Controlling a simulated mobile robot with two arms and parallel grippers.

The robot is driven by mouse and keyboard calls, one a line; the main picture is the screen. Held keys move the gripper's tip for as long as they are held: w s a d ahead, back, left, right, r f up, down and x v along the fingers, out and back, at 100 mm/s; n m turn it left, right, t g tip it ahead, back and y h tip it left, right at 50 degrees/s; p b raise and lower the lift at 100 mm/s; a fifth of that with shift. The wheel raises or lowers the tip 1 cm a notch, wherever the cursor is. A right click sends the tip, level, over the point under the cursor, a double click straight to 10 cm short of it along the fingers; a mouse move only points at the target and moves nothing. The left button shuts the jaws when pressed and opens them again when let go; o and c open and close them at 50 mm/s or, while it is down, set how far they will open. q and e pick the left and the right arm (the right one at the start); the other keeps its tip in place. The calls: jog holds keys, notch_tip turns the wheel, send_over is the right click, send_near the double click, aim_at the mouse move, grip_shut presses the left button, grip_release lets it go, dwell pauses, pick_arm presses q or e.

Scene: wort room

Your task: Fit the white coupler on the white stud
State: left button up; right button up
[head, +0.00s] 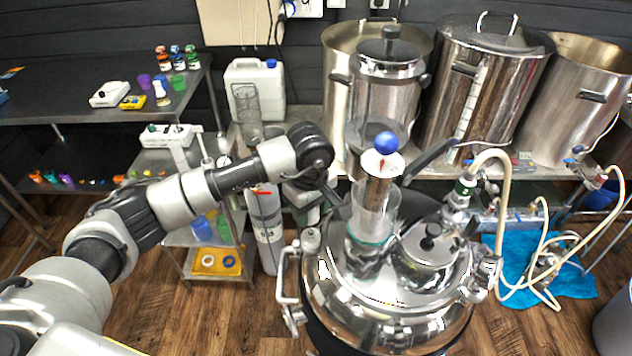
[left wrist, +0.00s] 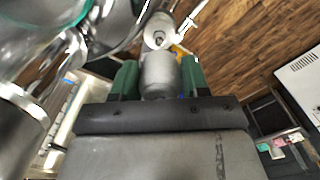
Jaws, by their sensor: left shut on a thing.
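My left arm reaches in from the left over the steel vessel (head: 385,310). Its gripper (left wrist: 160,65), with green fingers, is shut on a pale grey-white cylinder, the coupler (left wrist: 159,78), in the left wrist view. Just beyond it, close to its far end, is another pale round fitting with a dark centre, which may be the white stud (left wrist: 158,28). I cannot tell whether the two touch. In the head view a pale fitting (head: 311,238) stands at the vessel's left rim. The coupler is not clear there. My right gripper is not in view.
A glass cylinder (head: 376,212) with a blue ball (head: 386,142) above it rises from the vessel lid, close to my gripper. A clamp handle (head: 288,290) sticks out left. Large steel pots (head: 484,90) stand behind. Hoses (head: 508,240) hang on the right.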

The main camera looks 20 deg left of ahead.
aim_at(312, 231)
pick_arm(q)
jog(key=shift+w+d+r, duration=0.1)
jog(key=shift+r, duration=0.15)
jog(key=shift+f, duration=0.15)
jog(key=shift+s+f+b, duration=0.2)
jog(key=shift+f+b, duration=0.25)
jog(key=shift+f, duration=0.1)
notch_tip(312, 231, down, 3)
jog(key=shift+w+r+b, duration=0.1)
jog(key=shift+r+b, duration=0.05)
jog(key=shift+b, duration=0.5)
jog(key=shift+f+b, duration=0.3)
jog(key=shift+f, duration=0.5)
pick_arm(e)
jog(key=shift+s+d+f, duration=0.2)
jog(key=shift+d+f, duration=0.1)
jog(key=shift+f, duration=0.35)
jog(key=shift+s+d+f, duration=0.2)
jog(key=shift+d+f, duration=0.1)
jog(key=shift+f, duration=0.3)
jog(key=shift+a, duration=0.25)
pick_arm(q)
jog(key=shift+b, duration=0.35)
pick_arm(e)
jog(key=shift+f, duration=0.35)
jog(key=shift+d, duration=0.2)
